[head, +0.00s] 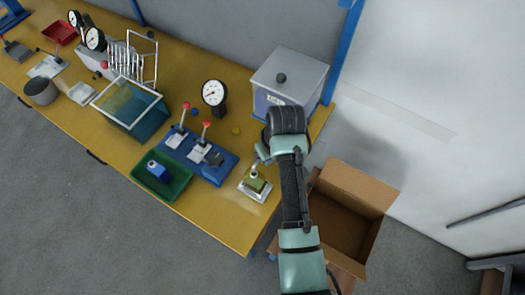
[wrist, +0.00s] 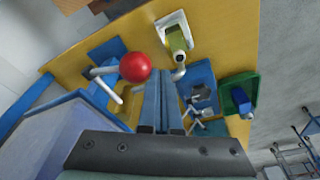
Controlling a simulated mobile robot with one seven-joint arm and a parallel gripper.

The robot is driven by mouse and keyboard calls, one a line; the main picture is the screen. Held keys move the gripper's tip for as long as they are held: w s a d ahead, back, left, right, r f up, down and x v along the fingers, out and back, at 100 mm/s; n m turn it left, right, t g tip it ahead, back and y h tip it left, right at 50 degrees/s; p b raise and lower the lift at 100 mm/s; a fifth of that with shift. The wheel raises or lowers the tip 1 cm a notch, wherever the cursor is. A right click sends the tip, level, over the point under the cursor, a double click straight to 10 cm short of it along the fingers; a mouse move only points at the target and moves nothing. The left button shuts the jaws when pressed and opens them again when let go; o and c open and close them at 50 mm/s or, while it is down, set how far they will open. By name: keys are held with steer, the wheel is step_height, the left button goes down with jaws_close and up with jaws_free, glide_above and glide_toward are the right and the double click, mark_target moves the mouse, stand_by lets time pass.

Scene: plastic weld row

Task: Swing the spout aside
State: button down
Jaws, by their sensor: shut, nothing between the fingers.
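In the wrist view a small blue fixture (wrist: 107,52) stands on the yellow bench near its end. A pale rod (wrist: 105,88) slants from it; this may be the spout, but I cannot tell for certain. A red ball knob (wrist: 135,67) on a short grey arm stands nearer the camera. My gripper (wrist: 162,82) is shut and empty, its fingers just right of the knob; contact cannot be judged. In the head view my gripper (head: 264,153) is low in front of the grey-blue box (head: 290,75), and my wrist hides most of the fixture.
An olive block on a pale plate (head: 256,186) stands close by, with a metal fitting. A blue base with red-knobbed levers (head: 216,168) and a green tray (head: 180,188) lie left. An open carton (head: 345,190) stands beyond the bench's right end.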

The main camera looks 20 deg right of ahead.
steer(key=shift+f, duration=0.6)
steer(key=shift+w, duration=0.1)
steer(key=shift+w+a, duration=0.5)
steer(key=shift+w, duration=0.05)
steer(key=shift+w+a+b, duration=0.35)
steer(key=shift+w+a, duration=0.15)
steer(key=shift+w, duration=0.15)
